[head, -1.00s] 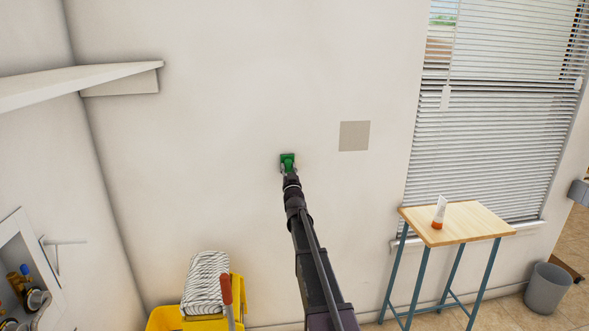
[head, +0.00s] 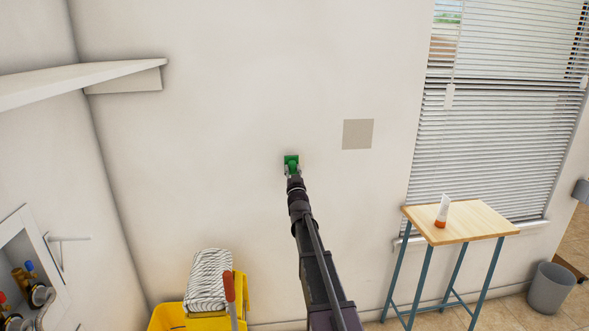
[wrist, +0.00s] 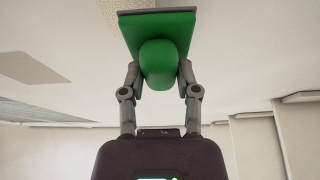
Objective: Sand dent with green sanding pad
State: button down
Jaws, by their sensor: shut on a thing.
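The green sanding pad (head: 291,160) is held at the end of my arm against or very close to the white wall; I cannot tell if it touches. In the wrist view the pad (wrist: 180,30) shows a flat green plate with a rounded green handle and a dark face edge. My gripper (wrist: 158,75) has its two fingers shut on the handle, one on each side; it also shows in the head view (head: 292,172). A grey-beige square patch (head: 358,134) is on the wall to the right of the pad. I cannot make out a dent.
A wooden-topped table (head: 478,225) with a white and orange tube (head: 442,211) stands at right below the window blinds (head: 490,120). A yellow mop bucket (head: 185,320) with a mop head (head: 208,280) is at lower left. A white shelf (head: 80,83) juts out at upper left.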

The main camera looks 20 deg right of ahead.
jog(key=shift+s+a, duration=0.2)
jog(key=shift+s, duration=0.4)
jog(key=shift+s+a, duration=0.15)
jog(key=shift+s, duration=0.45)
jog(key=shift+s+a, duration=0.2)
jog(key=shift+s, duration=0.55)
jog(key=shift+s+a, duration=0.2)
jog(key=shift+s, duration=0.5)
jog(key=c, duration=1.1)
grip_release()
grip_shut()
